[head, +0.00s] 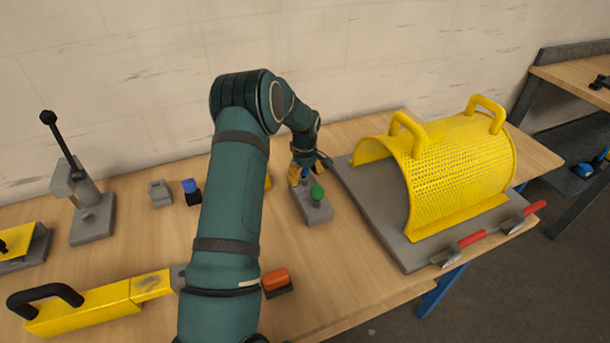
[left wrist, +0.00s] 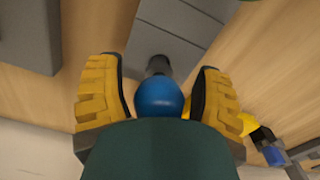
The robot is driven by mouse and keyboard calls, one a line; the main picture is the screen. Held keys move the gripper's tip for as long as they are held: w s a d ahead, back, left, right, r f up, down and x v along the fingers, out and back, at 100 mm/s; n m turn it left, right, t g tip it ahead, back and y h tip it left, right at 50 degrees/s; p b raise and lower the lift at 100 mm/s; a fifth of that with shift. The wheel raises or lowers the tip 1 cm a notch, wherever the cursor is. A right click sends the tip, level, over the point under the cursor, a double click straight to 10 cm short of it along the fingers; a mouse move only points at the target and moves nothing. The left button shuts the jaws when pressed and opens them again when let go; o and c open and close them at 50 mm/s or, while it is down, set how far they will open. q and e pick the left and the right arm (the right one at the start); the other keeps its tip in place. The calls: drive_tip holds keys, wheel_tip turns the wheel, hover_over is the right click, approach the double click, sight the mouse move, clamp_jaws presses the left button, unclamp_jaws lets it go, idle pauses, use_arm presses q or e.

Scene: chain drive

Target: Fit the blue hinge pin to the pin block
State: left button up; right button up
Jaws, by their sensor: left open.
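The blue hinge pin (left wrist: 160,97) shows in the left wrist view as a round blue head on a dark shank. The shank points to the grey pin block (left wrist: 162,50); how deep it sits I cannot tell. In the head view the pin block (head: 320,212) stands on the table with a green knob (head: 317,192) on it. My left gripper (head: 309,170) is over the block's far end. In the left wrist view its yellow fingers (left wrist: 160,100) are open, one on each side of the blue head, with gaps visible. My right gripper is not in view.
A yellow perforated guard (head: 460,160) stands on a grey plate close right of the block. Red-handled clamps (head: 472,239) lie along its front. A blue-topped black piece (head: 191,190), a small grey block (head: 160,194) and an orange-topped piece (head: 276,279) are to the left.

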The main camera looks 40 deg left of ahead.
use_arm(q)
wheel_tip(320, 180, up, 12)
idle(0.6)
idle(0.4)
